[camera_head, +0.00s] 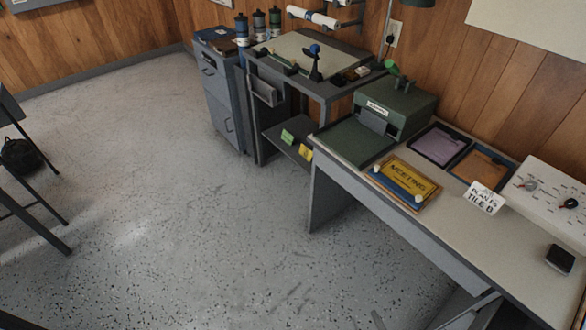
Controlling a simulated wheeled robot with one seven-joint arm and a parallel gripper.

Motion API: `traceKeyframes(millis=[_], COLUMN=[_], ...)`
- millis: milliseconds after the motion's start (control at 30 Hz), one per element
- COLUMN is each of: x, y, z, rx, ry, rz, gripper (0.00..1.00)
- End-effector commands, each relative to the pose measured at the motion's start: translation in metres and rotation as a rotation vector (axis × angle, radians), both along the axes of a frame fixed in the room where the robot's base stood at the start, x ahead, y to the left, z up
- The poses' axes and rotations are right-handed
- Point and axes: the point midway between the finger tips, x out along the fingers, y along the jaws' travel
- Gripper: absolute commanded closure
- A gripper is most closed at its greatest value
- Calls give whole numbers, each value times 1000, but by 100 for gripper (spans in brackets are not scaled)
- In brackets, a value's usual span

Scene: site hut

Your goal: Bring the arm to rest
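My arm and my gripper do not show in the head view, so I cannot see their pose or whether the gripper holds anything. The task names no other object. The view looks down on a speckled grey floor with furniture along a wood-panelled wall.
A long desk (530,278) runs along the right. On it are a green box (400,108), a yellow "MEETING" sign (408,178), two shallow trays, a white panel (552,198) and a black block (560,259). A grey cabinet (222,100) stands behind. The middle floor (190,220) is clear.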

Motion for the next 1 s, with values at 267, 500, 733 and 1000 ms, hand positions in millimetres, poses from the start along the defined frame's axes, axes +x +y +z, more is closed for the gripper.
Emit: traceKeyframes(millis=[267,500,733,1000], x=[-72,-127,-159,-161], y=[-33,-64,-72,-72], z=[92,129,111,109], rx=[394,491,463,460], ry=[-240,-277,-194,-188], rz=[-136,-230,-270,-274], gripper=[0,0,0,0])
